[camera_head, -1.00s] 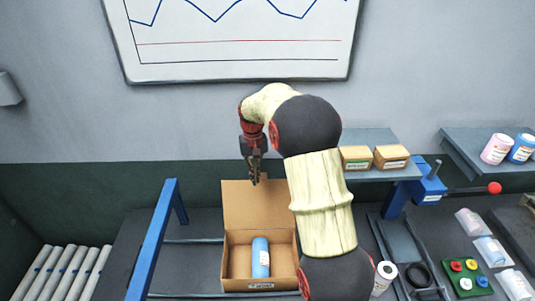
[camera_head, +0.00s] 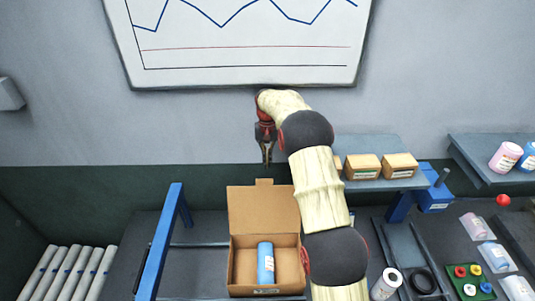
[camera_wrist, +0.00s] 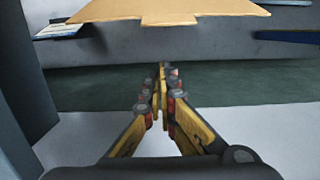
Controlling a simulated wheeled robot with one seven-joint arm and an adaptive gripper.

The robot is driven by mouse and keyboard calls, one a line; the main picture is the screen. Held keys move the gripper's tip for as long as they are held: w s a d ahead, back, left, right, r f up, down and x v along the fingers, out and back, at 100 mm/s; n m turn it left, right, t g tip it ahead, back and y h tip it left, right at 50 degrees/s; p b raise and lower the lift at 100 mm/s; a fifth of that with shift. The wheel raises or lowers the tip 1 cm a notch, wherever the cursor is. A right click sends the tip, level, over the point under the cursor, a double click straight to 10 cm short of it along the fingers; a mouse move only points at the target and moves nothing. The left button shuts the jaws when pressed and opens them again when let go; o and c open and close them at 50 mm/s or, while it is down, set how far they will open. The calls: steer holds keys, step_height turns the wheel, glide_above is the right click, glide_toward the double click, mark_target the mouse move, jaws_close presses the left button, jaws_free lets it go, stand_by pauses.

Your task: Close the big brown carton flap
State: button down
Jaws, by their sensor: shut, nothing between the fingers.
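The big brown carton (camera_head: 240,271) stands open on the dark table in the head view. Its flap (camera_head: 263,209) stands up at the back, with a small tab on its top edge. A blue bottle (camera_head: 265,264) with a white label lies inside. My gripper (camera_head: 267,158) is above and behind the flap's top edge, pointing down, apart from it. In the wrist view the fingers (camera_wrist: 163,68) are shut and empty. The flap's edge with its tab (camera_wrist: 170,14) shows at the top of that view, beyond the fingertips.
A blue frame (camera_head: 160,241) stands left of the carton, with a roller conveyor (camera_head: 65,274) further left. Small brown boxes (camera_head: 400,166) sit on a shelf at right. A white roll (camera_head: 386,284) and a button panel (camera_head: 470,283) are to the right.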

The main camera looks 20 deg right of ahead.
steer(key=s, duration=0.1)
steer(key=s+a+f+p, duration=0.1)
steer(key=s+f+p, duration=0.1)
steer(key=shift+s+a+f, duration=0.25)
steer(key=shift+s+a, duration=0.05)
steer(key=shift+s, duration=0.05)
steer(key=shift+s, duration=0.1)
stand_by(0.4)
